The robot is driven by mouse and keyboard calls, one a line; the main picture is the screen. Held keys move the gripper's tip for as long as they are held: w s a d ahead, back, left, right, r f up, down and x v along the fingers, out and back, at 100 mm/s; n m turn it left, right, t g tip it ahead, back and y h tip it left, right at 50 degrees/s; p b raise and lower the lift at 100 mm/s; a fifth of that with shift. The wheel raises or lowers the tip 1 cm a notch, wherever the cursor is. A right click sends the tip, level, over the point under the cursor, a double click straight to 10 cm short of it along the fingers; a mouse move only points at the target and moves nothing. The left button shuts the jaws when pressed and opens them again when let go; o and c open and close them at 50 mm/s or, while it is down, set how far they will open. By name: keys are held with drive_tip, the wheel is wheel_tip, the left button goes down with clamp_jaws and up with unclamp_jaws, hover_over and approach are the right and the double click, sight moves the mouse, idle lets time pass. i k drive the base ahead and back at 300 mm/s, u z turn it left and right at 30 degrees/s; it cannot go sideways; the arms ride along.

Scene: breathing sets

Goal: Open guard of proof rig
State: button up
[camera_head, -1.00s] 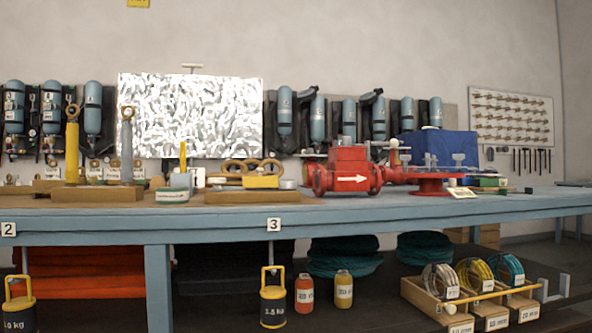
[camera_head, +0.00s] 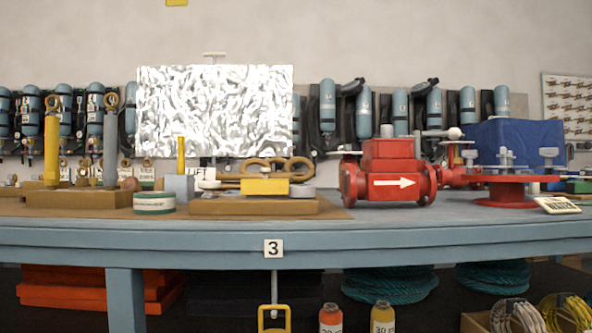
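A mottled white and silver panel (camera_head: 215,110) with a small T-shaped handle (camera_head: 214,54) above its top edge stands upright behind the bench items. It may be the guard of the proof rig, but no label confirms this. In front of it on the bench are a grey block with an upright yellow post (camera_head: 181,155) and a wooden board (camera_head: 255,206) bearing a yellow block (camera_head: 265,187) and brass-coloured rings (camera_head: 275,165). I cannot tell which of these belong to the rig. My gripper is not in view.
The blue bench (camera_head: 400,240) spans the view, with a "3" plate (camera_head: 274,249) on its front edge. A red valve (camera_head: 390,175) stands right of centre, with a red flanged stand (camera_head: 505,187) beside it. Yellow and grey cylinders stand at left. Bottles and hoses sit below.

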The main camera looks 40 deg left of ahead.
sight(264, 186)
drive_tip(key=i, duration=0.15)
drive_tip(key=u, duration=1.2)
